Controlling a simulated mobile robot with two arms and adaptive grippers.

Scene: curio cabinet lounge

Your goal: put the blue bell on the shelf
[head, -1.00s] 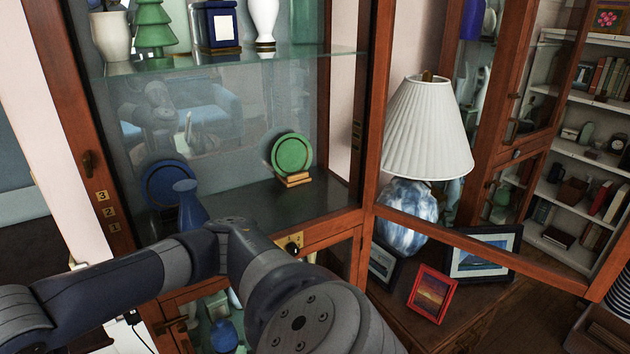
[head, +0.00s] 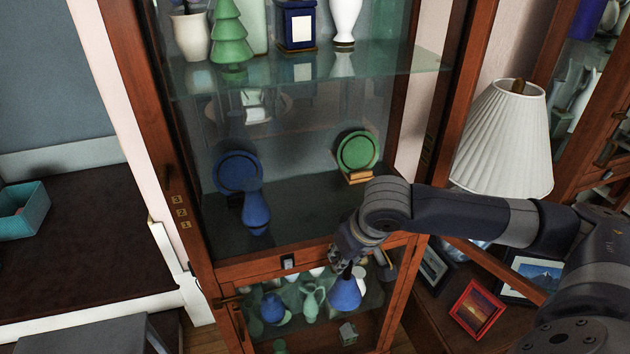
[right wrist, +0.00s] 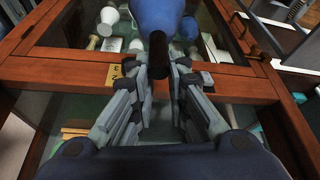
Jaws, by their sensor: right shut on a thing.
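The blue bell (head: 345,294) hangs from my right gripper (head: 348,262) in front of the cabinet's lower glass section. In the right wrist view, the fingers (right wrist: 158,88) are shut on the bell's black handle (right wrist: 158,50), with its blue body (right wrist: 157,14) beyond. In the head view, the cabinet has an upper glass shelf (head: 385,66) with several ornaments and a dark lower shelf (head: 310,205). The lower shelf holds a blue plate (head: 232,170), a blue vase (head: 256,208) and a green plate (head: 357,152). My left gripper is not in view.
The wooden rail (head: 250,268) lies under the dark shelf, close to my right gripper. A white lamp (head: 505,145) and a red picture frame (head: 477,308) stand at the right. Bare shelf surface shows between the blue vase and the green plate.

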